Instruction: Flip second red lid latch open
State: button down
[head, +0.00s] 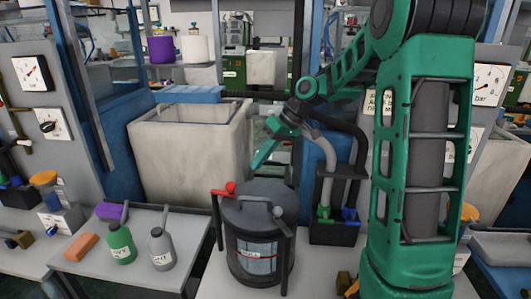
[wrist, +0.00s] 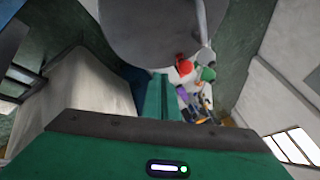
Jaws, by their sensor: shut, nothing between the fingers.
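A dark grey drum (head: 258,240) with a round lid (head: 252,205) stands on the bench in the head view. A red latch (head: 222,190) with a red ball end sits at the lid's left rim. Its red ball (wrist: 184,67) also shows in the wrist view, beside the underside or edge of a grey round shape that looks like the lid (wrist: 140,30). A grey-knobbed latch (head: 279,213) hangs at the drum's front right. My green gripper (head: 258,160) is shut and empty above the lid's back edge, apart from the red latch. Its fingers (wrist: 165,98) point towards the drum.
A large pale bin (head: 190,160) stands behind the drum. Green (head: 121,245) and grey (head: 161,250) bottles and an orange block (head: 81,247) are on the left bench. A dark holder with hoses (head: 335,230) stands close to the drum's right.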

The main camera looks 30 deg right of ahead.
jog(key=x, duration=0.3)
jog(key=shift+a+f, duration=0.1)
jog(key=shift+f, duration=0.1)
jog(key=shift+s+a+f, duration=0.1)
jog(key=shift+s+a, duration=0.05)
jog(key=shift+a, duration=0.4)
jog(key=shift+s+a+f, duration=0.1)
jog(key=shift+s+a, duration=0.1)
jog(key=shift+a, duration=0.4)
jog(key=shift+s+a+f, duration=0.15)
jog(key=shift+a, duration=0.55)
